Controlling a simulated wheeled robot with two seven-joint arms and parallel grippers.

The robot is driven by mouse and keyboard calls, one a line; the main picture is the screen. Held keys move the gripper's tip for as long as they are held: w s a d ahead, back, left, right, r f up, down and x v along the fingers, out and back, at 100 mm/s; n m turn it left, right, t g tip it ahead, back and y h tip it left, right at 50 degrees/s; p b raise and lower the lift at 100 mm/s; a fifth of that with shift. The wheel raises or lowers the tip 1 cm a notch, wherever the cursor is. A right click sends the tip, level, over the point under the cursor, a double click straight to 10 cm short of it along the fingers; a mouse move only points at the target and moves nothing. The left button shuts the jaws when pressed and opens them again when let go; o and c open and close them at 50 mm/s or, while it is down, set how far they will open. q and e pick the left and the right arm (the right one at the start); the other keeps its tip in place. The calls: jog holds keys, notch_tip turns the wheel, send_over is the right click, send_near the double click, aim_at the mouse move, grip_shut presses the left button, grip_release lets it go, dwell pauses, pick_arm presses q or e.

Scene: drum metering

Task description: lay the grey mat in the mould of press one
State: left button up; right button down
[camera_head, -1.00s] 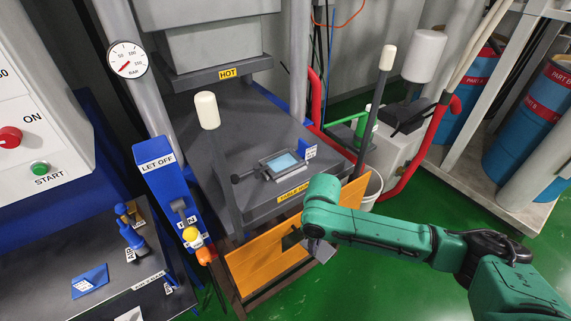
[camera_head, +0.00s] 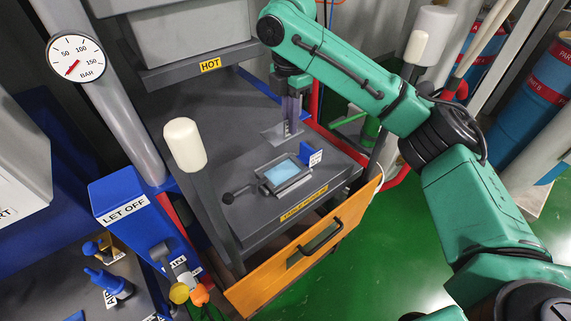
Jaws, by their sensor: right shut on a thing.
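The mould (camera_head: 294,187) is a small dark-grey frame with a pale blue inside. It sits near the front edge of the press's grey table (camera_head: 240,205), with a side handle ending in a black ball. My right gripper (camera_head: 291,128) comes down over the table, behind the mould. It is shut on a thin grey sheet (camera_head: 271,137), which looks like the grey mat. The sheet is low over the table and apart from the mould; I cannot tell whether it touches the table. The fingers hide part of it. My left gripper is not in view.
A block marked HOT (camera_head: 210,66) hangs above the back of the table. A white-knobbed lever (camera_head: 185,146) stands left of the mould. A small blue upright plate (camera_head: 306,152) is at its right. An orange panel with a handle (camera_head: 340,225) is below the front edge.

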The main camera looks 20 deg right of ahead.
jog(key=f, duration=0.5)
jog(key=f+p, duration=0.1)
jog(key=f, duration=0.3)
jog(key=shift+a+f, duration=0.2)
jog(key=shift+f, duration=0.15)
notch_tip(320, 180, down, 4)
jog(key=shift+s+d+f+p, duration=0.1)
jog(key=shift+s+p, duration=0.05)
jog(key=shift+p, duration=0.35)
jog(key=shift+f, duration=0.3)
jog(key=c, duration=1)
grip_release()
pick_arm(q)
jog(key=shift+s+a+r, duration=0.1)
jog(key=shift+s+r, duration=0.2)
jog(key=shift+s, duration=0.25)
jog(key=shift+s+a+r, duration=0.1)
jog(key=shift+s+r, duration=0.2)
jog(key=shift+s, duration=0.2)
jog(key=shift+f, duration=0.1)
